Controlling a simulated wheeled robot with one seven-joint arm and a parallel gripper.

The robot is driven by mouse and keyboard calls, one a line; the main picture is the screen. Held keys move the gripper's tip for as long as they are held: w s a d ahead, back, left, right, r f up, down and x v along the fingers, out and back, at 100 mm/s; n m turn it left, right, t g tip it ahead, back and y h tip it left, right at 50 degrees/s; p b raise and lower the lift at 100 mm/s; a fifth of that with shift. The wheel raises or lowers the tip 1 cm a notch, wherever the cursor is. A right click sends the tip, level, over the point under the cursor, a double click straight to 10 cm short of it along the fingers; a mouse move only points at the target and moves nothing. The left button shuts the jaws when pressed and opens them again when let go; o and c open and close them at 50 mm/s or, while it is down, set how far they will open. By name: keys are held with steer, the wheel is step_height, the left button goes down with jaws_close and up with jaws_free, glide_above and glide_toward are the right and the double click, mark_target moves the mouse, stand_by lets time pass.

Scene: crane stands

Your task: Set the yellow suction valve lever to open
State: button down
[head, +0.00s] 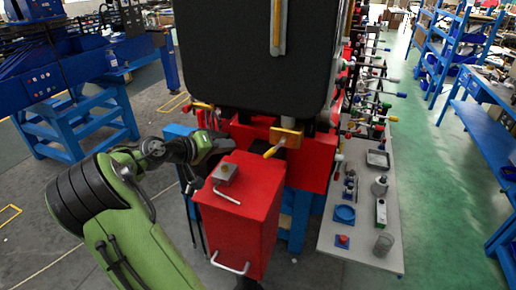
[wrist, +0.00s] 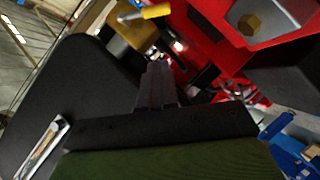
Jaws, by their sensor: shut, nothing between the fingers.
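The yellow lever (head: 274,150) sticks out from a brass-coloured valve block (head: 288,136) below the large black panel. It slants down and to the left in the head view. It also shows at the top of the wrist view (wrist: 152,12), with the brass-coloured block (wrist: 130,33) beside it. My gripper (head: 226,146) is left of the lever in the head view, apart from it. In the wrist view the fingers (wrist: 156,72) are together and hold nothing, with the lever beyond their tips. The lever's pivot is hard to make out.
A red box (head: 240,215) with metal handles and a grey block (head: 225,173) on top stands in front of the valve. The black panel (head: 255,60) hangs above. A grey table (head: 370,250) with small items is at right. Another small lever (head: 201,105) is at left.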

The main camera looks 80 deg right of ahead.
mark_target(275, 149)
steer(key=s+d+f+p, duration=0.1)
steer(key=s+d+f, duration=0.4)
steer(key=s+d, duration=0.2)
steer(key=shift+s+d+f, duration=0.15)
steer(key=shift+s+f, duration=0.05)
steer(key=shift+s, duration=0.15)
steer(key=shift+w, duration=0.15)
